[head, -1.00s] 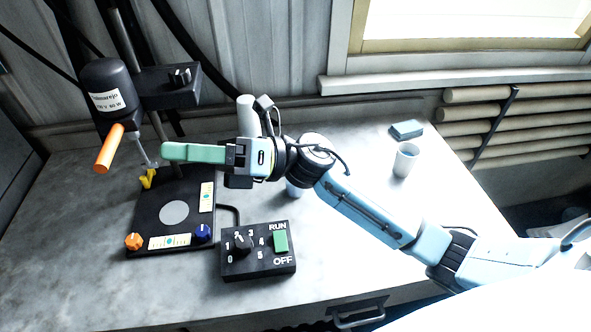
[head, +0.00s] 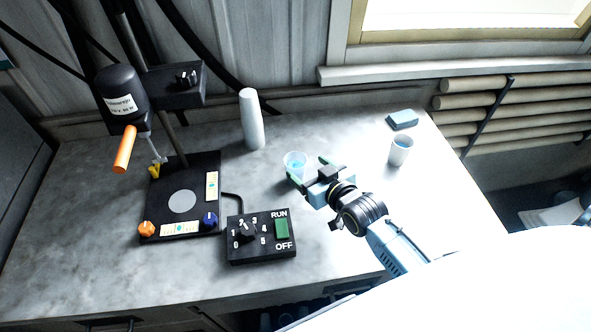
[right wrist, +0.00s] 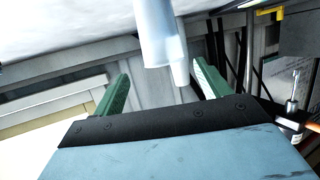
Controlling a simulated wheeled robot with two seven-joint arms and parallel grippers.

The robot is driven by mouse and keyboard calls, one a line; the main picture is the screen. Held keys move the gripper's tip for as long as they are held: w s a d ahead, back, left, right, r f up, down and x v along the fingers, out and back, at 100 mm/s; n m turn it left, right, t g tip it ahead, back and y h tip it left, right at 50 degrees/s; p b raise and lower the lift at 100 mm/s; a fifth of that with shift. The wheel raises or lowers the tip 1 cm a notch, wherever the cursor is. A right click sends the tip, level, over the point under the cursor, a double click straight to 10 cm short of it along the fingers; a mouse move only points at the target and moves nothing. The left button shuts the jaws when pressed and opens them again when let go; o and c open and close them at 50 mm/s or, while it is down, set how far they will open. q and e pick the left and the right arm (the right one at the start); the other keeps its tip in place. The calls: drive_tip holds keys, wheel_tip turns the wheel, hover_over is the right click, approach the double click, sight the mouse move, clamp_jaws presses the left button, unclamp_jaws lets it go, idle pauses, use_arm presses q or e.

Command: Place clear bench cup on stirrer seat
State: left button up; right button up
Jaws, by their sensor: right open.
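The clear bench cup (head: 295,160), with a bluish tint, stands upright on the bench, right of the white bottle. My right gripper (head: 307,174) is low at the cup's near right side, pointing toward it, with green fingers spread. In the right wrist view, which looks upside down, a pale cylinder that appears to be the cup (right wrist: 153,35) lies between the open fingers (right wrist: 160,88); I cannot tell whether they touch it. The stirrer seat (head: 183,201) is a light grey disc on the black base plate at left, and it is empty. My left gripper is not in view.
The disperser motor (head: 120,92), with an orange handle, hangs on a stand behind the plate. A white bottle (head: 252,120) stands behind the cup. A control box (head: 262,238) sits in front. A white cup (head: 401,150) and blue block (head: 403,120) are at right.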

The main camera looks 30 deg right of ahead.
sight(291, 156)
drive_tip(key=shift+a+x, duration=0.15)
drive_tip(key=shift+x, duration=1.85)
drive_tip(key=shift+a+x, duration=0.2)
drive_tip(key=shift+x, duration=1.8)
drive_tip(key=shift+s, duration=0.1)
drive_tip(key=shift+c, duration=0.4)
drive_tip(key=shift+r, duration=0.1)
drive_tip(key=c, duration=1.1)
